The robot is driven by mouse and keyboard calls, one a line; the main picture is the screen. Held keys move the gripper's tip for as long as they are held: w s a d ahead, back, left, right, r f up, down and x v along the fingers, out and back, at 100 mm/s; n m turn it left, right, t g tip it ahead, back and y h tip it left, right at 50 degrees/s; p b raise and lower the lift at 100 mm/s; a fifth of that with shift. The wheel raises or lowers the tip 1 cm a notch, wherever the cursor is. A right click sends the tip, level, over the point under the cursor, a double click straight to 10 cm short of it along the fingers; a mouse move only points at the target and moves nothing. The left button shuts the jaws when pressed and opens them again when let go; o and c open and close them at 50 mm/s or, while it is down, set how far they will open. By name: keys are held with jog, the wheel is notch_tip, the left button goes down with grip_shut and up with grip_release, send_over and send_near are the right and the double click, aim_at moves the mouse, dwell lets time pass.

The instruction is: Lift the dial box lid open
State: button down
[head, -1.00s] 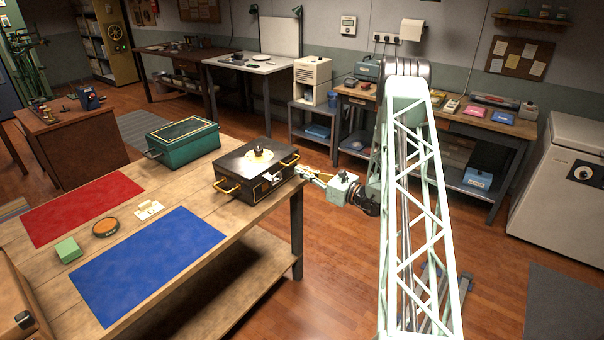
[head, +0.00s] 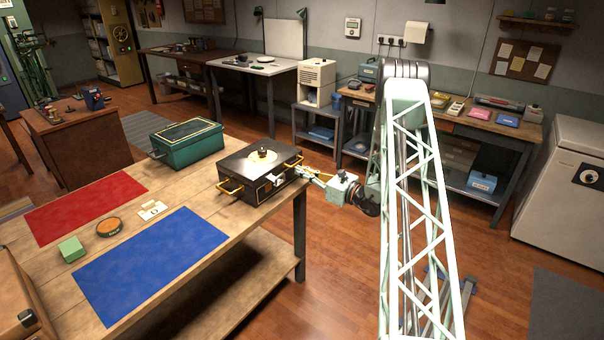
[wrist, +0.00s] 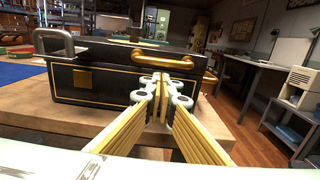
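The dial box (head: 250,193) is black with gold trim and stands at the right end of the wooden workbench. In the wrist view, the box front (wrist: 110,82) fills the middle, with a gold handle (wrist: 160,60) and a grey bracket (wrist: 52,42) at the upper edge. My gripper (wrist: 158,84) has its fingertips together in front of the box, below the gold handle. Contact is unclear.
A green box (head: 187,145) stands behind-left of the dial box. A blue mat (head: 150,265), a red mat (head: 85,205), a green block (head: 71,249) and a round orange tin (head: 109,227) lie on the workbench (head: 225,222). Open floor lies right of the bench.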

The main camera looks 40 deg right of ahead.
aim_at(297, 163)
jog(key=shift+x, duration=1.35)
jog(key=shift+s+d+b, duration=0.1)
jog(key=shift+s+b, duration=0.25)
jog(key=shift+b, duration=0.05)
dwell(0.7)
jog(key=shift+r, duration=0.2)
jog(key=shift+r+p, duration=0.45)
jog(key=shift+r, duration=0.85)
jog(key=shift+w+r+p, duration=0.1)
jog(key=shift+r+p, duration=0.3)
jog(key=shift+r, duration=0.7)
jog(key=shift+r, duration=0.1)
